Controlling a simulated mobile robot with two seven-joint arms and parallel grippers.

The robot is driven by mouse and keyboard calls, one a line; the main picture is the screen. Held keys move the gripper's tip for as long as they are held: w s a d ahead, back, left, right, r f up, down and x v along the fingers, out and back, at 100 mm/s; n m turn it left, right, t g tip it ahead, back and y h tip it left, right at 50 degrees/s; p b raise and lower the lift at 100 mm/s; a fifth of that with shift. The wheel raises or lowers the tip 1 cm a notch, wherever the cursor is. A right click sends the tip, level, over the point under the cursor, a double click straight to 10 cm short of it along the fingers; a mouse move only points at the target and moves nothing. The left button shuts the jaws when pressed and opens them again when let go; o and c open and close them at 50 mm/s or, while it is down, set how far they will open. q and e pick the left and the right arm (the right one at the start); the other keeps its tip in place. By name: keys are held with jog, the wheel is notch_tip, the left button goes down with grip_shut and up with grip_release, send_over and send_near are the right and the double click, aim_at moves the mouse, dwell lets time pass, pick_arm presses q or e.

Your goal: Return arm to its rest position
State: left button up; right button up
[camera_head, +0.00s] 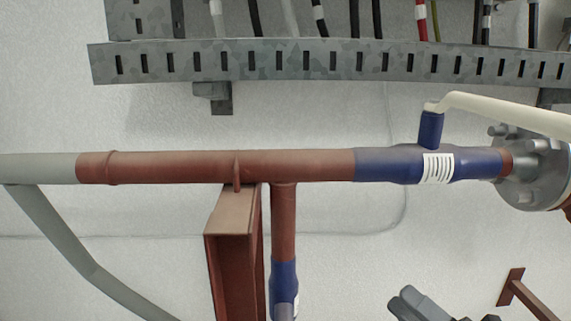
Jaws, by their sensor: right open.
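My right gripper (422,304) shows at the bottom edge, right of centre, as dark grey parts cut off by the frame. It is open, and no object shows in it. It is below the blue section of the horizontal pipe (240,165) in the picture and appears apart from it. The rest of my right arm is out of frame. My left gripper is not in view.
A red-brown bracket (233,255) and vertical pipe (284,225) stand below the pipe. A grey flange (535,170) is at right, a cream pipe (500,108) above it. A small red-brown support (517,290) is right of my gripper. A perforated cable tray (300,62) crosses above.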

jog(key=s+a+f+m+g+h, duration=0.2)
jog(key=s+f+m+h, duration=0.35)
jog(key=f+m, duration=0.65)
jog(key=s+a+f+m+g+h, duration=0.3)
jog(key=f+m+h, duration=0.45)
jog(key=m, duration=0.75)
pick_arm(q)
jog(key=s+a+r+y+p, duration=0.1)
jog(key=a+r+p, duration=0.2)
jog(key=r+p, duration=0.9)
jog(key=p, duration=0.5)
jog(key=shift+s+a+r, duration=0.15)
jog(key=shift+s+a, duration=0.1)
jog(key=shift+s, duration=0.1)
pick_arm(e)
jog(key=s+d+r, duration=0.1)
jog(key=r, duration=0.4)
jog(key=s+d+r+h, duration=0.1)
jog(key=s+d+r, duration=0.1)
jog(key=r, duration=0.4)
jog(key=shift+s+d+m, duration=0.15)
jog(key=shift+d+m, duration=0.15)
jog(key=shift+m, duration=0.1)
